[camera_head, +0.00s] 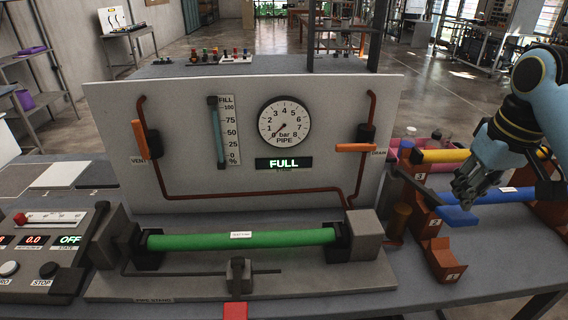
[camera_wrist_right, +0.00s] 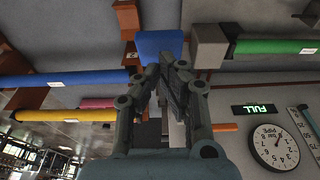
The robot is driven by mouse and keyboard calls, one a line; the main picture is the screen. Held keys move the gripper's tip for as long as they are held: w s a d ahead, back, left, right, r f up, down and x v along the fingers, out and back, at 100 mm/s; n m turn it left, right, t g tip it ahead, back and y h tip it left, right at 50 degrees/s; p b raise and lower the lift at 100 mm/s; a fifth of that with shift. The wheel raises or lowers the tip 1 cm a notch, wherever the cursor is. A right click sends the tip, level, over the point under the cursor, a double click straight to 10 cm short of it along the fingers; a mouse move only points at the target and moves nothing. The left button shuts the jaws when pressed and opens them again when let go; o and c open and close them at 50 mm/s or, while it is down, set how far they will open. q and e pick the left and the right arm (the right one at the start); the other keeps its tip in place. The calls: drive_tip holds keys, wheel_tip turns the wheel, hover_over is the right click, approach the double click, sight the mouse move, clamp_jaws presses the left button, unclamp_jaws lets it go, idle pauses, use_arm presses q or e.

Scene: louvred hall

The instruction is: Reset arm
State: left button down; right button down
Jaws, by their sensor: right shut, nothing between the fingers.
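My right gripper (camera_head: 462,192) comes in from the right, above the pipe rack at the right of the bench. Its fingers are together with nothing between them. In the right wrist view the closed fingers (camera_wrist_right: 168,68) point toward a blue flat piece (camera_wrist_right: 158,43). That blue piece (camera_head: 457,216) also shows below the gripper in the head view; I cannot tell the exact gap. My left gripper is in neither view.
A green pipe (camera_head: 200,241) lies clamped before a grey panel (camera_head: 240,170) with a gauge (camera_head: 284,121) and a "FULL" display (camera_head: 283,163). Orange-brown rack supports (camera_head: 445,262) and a yellow pipe (camera_head: 445,155) are close to my right gripper. A control box (camera_head: 50,246) stands left.

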drive_tip(key=shift+r, duration=1.6)
